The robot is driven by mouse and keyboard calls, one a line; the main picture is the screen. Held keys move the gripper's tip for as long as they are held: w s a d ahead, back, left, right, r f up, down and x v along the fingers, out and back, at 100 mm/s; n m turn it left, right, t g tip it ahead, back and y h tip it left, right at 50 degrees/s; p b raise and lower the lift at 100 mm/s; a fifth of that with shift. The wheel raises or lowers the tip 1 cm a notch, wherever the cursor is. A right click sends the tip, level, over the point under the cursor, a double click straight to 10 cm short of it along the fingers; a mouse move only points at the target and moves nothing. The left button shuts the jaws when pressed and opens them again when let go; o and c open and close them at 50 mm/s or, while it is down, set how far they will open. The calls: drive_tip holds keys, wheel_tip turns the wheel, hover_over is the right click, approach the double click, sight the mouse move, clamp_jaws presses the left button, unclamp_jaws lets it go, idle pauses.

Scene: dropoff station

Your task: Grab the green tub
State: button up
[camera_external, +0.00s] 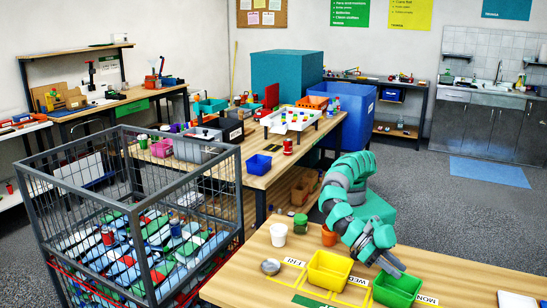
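The green tub (397,292) stands on the wooden table in the right foreground, beside a white label reading MON. My gripper (390,267) points down at the tub's back rim, its fingers overlapping the rim in the picture. I cannot tell whether they touch it, or whether the fingers are open or shut. My arm comes down from behind the table.
A yellow tub (328,272) stands just left of the green tub. A white cup (278,235), a green-lidded jar (300,224), an orange pot (329,236) and a small metal dish (270,267) share the table. A tall wire cage (235,170) stands left.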

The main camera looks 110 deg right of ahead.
drive_tip(key=shift+x, duration=1.2)
drive_tip(key=shift+s+a+f, duration=0.15)
drive_tip(key=shift+a+f, duration=0.05)
drive_tip(key=shift+a, duration=0.15)
clamp_jaws()
drive_tip(key=shift+r, duration=0.15)
